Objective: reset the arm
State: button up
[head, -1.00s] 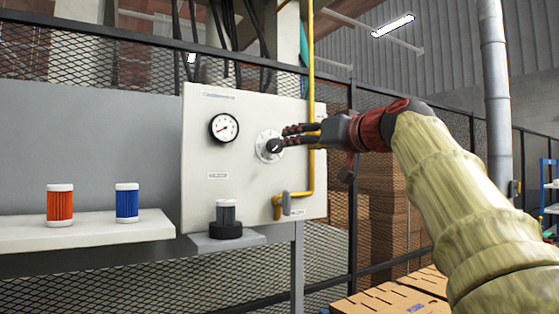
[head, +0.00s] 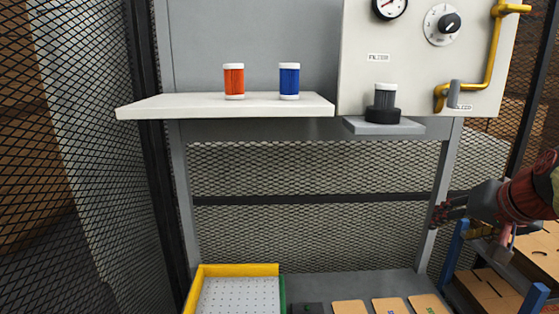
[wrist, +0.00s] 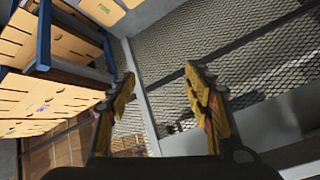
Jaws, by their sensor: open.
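My gripper (head: 447,213) is at the right of the head view, below the white panel and in front of the mesh, apart from the knob and the shelf. In the wrist view my gripper (wrist: 160,92) shows its two fingers spread with nothing between them. Part of my arm is cut off by the right edge of the head view.
The panel (head: 415,75) carries a gauge (head: 389,5), a black knob (head: 449,23) and a yellow pipe (head: 492,60). An orange filter (head: 234,82) and a blue filter (head: 289,82) stand on the shelf (head: 180,106). A dark filter (head: 384,98) stands on a small ledge. A yellow-edged tray (head: 236,269) is low down. Boxes on a blue-framed rack (head: 455,247) are near my gripper.

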jog(key=s+a+f+n+g+y, duration=0.1)
jog(key=s+a+f+n+g, duration=0.2)
jog(key=s+a+f, duration=1.4)
jog(key=shift+s+f+n, duration=1.35)
jog(key=shift+f+n, duration=0.15)
jog(key=shift+f, duration=0.6)
